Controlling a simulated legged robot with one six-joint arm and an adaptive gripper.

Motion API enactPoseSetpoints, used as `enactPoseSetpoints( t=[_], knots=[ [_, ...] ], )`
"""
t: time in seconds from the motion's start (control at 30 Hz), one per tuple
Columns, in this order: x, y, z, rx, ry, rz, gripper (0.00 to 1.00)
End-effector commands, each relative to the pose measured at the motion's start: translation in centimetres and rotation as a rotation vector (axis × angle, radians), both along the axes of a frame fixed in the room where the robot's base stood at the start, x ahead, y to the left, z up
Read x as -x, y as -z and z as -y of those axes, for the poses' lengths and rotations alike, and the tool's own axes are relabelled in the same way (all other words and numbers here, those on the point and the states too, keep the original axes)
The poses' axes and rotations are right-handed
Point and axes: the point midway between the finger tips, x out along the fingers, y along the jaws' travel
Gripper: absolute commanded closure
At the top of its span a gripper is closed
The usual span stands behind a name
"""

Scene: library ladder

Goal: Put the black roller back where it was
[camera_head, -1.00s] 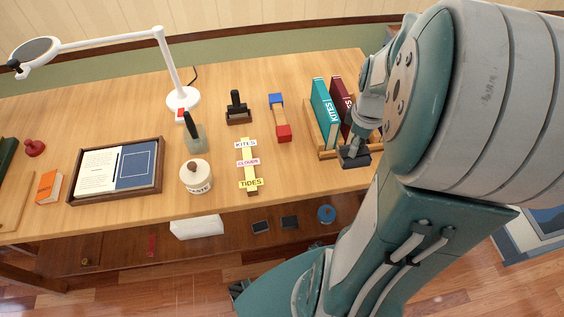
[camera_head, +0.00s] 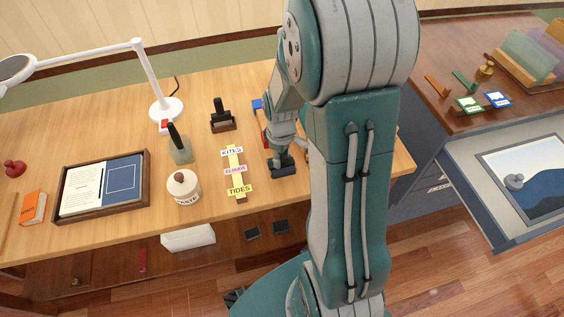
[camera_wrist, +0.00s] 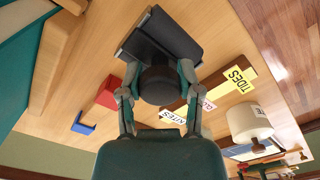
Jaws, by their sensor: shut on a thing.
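My gripper (camera_head: 281,150) is shut on a black block with a round handle (camera_head: 282,165), over the right part of the table. In the wrist view the fingers (camera_wrist: 155,92) close around its round handle, and its wide dark body (camera_wrist: 158,40) sticks out beyond them. I cannot tell whether it touches the table, or whether it is the roller named in the task. Another black, upright-handled thing (camera_head: 219,111) stands in a small wooden holder (camera_head: 224,126) further back. My arm hides the books' place in the head view.
A label strip with KITES, CLOUDS and TIDES cards (camera_head: 236,172) lies left of the held block. A red block (camera_wrist: 108,92) and a blue piece (camera_wrist: 82,123) are close by. A paste jar (camera_head: 183,189), black-handled block (camera_head: 180,150) and lamp (camera_head: 165,108) stand further left.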

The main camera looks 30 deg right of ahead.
Motion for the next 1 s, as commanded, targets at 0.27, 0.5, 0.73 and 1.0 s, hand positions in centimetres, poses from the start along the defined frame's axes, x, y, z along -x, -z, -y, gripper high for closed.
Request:
enactPoseSetpoints(
  t=[0.27,0.5,0.73,1.0],
  knots=[
    [0.0,3.1,0.2,-0.002,0.0,-0.001,1.0],
    [0.0,3.1,0.2,-0.002,0.0,-0.001,1.0],
    [0.0,3.2,0.2,-0.002,0.0,-0.001,0.2],
    [0.0,3.2,0.2,-0.002,0.0,-0.001,0.2]
  ],
)
